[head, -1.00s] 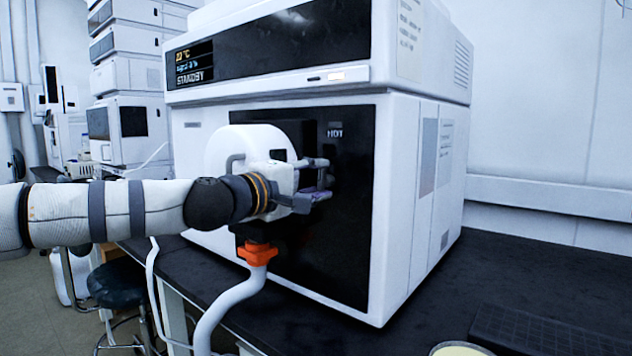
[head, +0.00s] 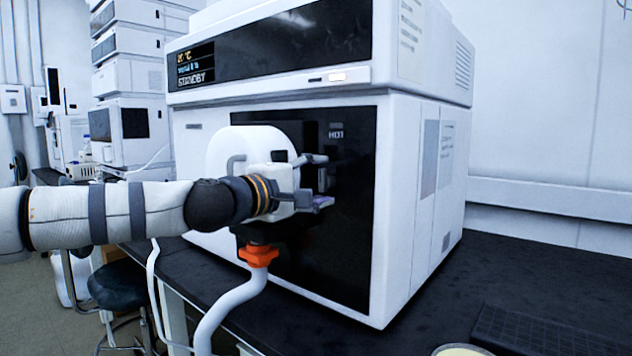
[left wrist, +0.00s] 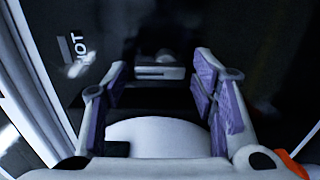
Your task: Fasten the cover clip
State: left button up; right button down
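A round white cover (head: 238,146) projects from the black front panel of the white instrument, and its white curve also shows at the bottom of the left wrist view (left wrist: 158,132). In the left wrist view a small grey latch-like part (left wrist: 160,72), possibly the clip, sits on the dark panel beyond the fingertips. I cannot tell if it is fastened. My left gripper (head: 322,181) is in front of the panel beside the cover. Its purple-padded fingers (left wrist: 161,68) are apart, with nothing held between them. The arm hides part of the cover. My right gripper is not in view.
The white instrument (head: 418,220) stands on a black bench (head: 530,270). Below the cover is an orange fitting (head: 258,255) with a white hose (head: 228,305). A "HOT" label (head: 336,134) is on the panel. Stacked modules (head: 125,75) stand behind left; a stool (head: 117,287) is below left.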

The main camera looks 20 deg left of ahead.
pick_arm(q)
jog(key=v, duration=1.2)
